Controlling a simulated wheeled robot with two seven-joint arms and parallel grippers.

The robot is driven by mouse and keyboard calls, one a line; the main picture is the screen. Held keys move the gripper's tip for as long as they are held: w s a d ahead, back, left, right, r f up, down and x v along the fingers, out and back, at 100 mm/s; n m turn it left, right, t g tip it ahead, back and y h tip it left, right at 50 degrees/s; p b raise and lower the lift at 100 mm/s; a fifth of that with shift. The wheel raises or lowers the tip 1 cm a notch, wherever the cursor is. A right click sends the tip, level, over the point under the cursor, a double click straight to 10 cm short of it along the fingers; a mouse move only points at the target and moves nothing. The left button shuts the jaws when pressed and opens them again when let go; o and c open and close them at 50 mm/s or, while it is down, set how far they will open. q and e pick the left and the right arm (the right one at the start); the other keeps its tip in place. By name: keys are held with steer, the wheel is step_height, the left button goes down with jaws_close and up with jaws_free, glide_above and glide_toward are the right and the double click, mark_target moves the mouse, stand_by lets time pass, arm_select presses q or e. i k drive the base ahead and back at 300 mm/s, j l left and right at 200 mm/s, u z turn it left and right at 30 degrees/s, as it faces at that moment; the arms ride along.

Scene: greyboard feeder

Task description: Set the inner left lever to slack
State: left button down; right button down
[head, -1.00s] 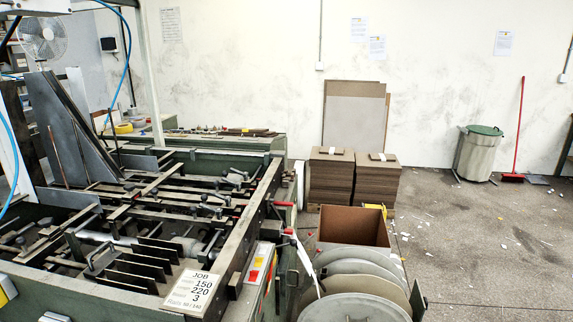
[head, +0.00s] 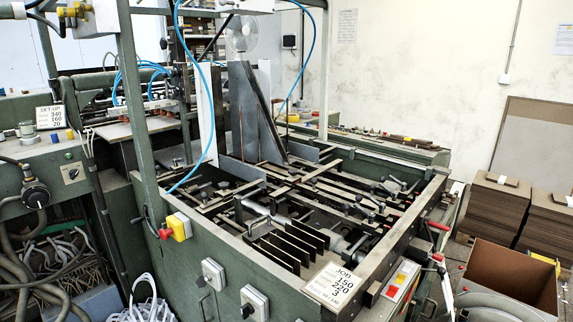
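The greyboard feeder, a green machine, fills the middle of the head view, with its near green side wall (head: 215,252) facing me. Inside its frame lie dark crossbars, a row of upright black plates (head: 290,247) and several small dark clamp levers (head: 388,184). The levers are small and partly hidden among the bars. I cannot tell which one is the inner left lever, or whether it is tight or slack. Two red-ended handles stick out at the frame's right end, one of them a red handle (head: 438,226). Neither of my grippers is in view.
A job card (head: 334,286) reading 150, 220, 3 lies on the near right corner. A set-up card (head: 51,117) stands at the left. Uprights and blue hoses rise at the left. An open brown box (head: 510,278) and board stacks (head: 490,215) stand on the right.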

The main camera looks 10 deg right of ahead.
mark_target(381, 206)
steer(key=i+l+u, duration=0.15)
steer(key=l+u, duration=0.15)
steer(key=l, duration=1.35)
steer(key=l+u, duration=0.35)
steer(key=l, duration=1.3)
